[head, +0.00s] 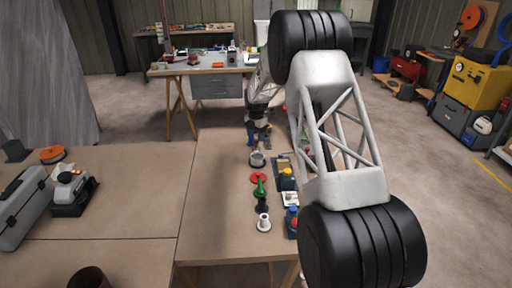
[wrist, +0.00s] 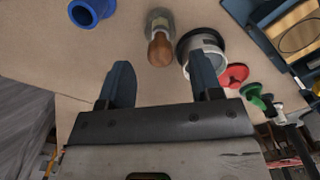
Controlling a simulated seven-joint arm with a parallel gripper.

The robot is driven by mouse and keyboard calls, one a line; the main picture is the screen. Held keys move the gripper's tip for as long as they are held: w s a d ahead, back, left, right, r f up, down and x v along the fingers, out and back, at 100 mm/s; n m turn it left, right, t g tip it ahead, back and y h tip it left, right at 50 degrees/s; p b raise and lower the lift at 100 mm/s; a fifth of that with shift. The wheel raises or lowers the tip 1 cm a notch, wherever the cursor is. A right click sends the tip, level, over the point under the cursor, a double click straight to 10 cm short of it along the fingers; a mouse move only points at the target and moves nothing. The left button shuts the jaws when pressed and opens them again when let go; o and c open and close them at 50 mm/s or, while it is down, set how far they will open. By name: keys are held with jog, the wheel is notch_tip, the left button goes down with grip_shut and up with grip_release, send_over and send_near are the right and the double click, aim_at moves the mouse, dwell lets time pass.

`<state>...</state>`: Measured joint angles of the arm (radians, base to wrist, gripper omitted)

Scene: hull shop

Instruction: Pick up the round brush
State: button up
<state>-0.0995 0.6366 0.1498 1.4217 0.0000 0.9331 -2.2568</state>
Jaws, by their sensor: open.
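The round brush (wrist: 160,45), as far as I can tell, is the piece with a brown wooden handle and a pale grey cylindrical end. In the wrist view it lies at the top middle, its handle pointing toward my gripper. My gripper (wrist: 163,80) is open and empty, with its two blue-grey fingers apart. The brush shows beyond the fingertips, between their lines, and not clasped. In the head view my gripper (head: 258,138) is low over the far part of the bench, and I cannot make out the brush there.
A grey-white cup with a dark rim (wrist: 204,55) stands close by the right finger. A red disc (wrist: 235,75) and a green piece (wrist: 257,97) follow it. A blue ring (wrist: 92,12) is at upper left. A blue-edged box (wrist: 262,14) is at upper right.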

aim_at(256, 143)
jog(key=shift+f, duration=2.6)
jog(key=c, duration=1)
jog(key=shift+r, duration=0.1)
jog(key=shift+r, duration=4.9)
